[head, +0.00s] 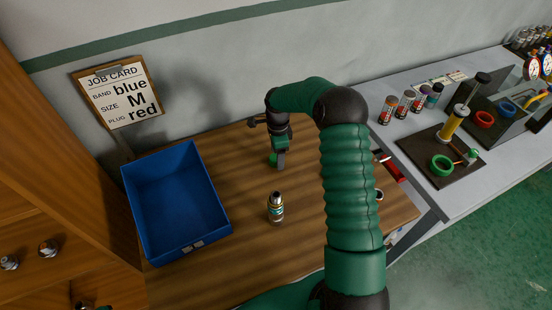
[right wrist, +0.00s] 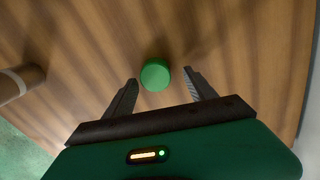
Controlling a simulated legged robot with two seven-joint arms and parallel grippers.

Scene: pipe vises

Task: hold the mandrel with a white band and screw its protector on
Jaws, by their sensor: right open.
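My right gripper (head: 281,160) is low over the wooden table, beyond the small bottle. A round green cap, seemingly the protector (head: 272,159), is at its fingertips. In the right wrist view the green cap (right wrist: 155,74) lies between the two open fingers, with a gap on each side. A brown cylinder with a white band, seemingly the mandrel (right wrist: 22,82), is cut off at the left edge of that view. In the head view my right arm hides much of the table's right side, and I cannot clearly make out the banded mandrel. My left gripper is out of view.
A blue bin (head: 175,205) stands left on the table (head: 240,275). A small silver-topped bottle (head: 276,207) stands mid-table. A job card (head: 118,92) hangs on the wall. A grey bench (head: 430,195) at the right holds spray cans, a dark tray and rings.

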